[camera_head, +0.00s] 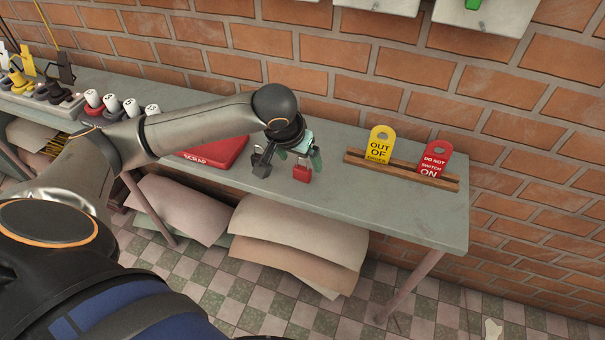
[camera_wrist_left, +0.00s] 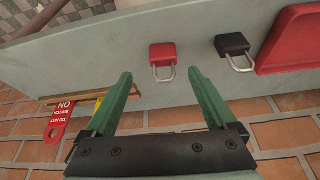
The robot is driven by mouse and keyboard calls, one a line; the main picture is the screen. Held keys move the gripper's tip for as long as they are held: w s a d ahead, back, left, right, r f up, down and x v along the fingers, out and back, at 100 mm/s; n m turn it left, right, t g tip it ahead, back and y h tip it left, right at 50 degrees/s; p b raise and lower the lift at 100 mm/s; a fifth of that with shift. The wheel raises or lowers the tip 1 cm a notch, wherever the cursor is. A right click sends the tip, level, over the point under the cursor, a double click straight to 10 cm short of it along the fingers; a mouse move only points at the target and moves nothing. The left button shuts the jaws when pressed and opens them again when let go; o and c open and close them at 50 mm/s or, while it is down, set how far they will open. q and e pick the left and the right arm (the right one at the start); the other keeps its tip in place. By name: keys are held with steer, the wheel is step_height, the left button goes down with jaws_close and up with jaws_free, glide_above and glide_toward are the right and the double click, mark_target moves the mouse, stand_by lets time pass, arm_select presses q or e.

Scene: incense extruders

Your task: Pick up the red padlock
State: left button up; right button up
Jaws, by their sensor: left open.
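The red padlock (camera_head: 301,174) is on the grey-green workbench, near its front edge. In the left wrist view the red padlock (camera_wrist_left: 163,54) lies just beyond the fingertips, its metal shackle pointing back toward the space between them. My left gripper (camera_head: 299,158) reaches over the bench from the left, and its green fingers are open and empty. In the wrist view the open left gripper (camera_wrist_left: 160,75) has one finger on each side of the shackle's line. I cannot tell the exact height gap. My right gripper is not in view.
A black padlock (camera_head: 262,168) is close on the left of the red one. Further left is a red SCRAP tray (camera_head: 225,152). On the right, a wooden rack (camera_head: 437,181) holds a yellow tag (camera_head: 380,146) and a red tag (camera_head: 432,160). The brick wall stands behind.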

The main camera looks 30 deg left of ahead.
mark_target(302, 169)
arm_select(q)
steer(key=x, duration=0.4)
steer(key=b+x, duration=0.1)
steer(key=x, duration=0.2)
steer(key=shift+a+f, duration=0.1)
steer(key=shift+a, duration=0.2)
steer(key=shift+c, duration=0.3)
jaws_close()
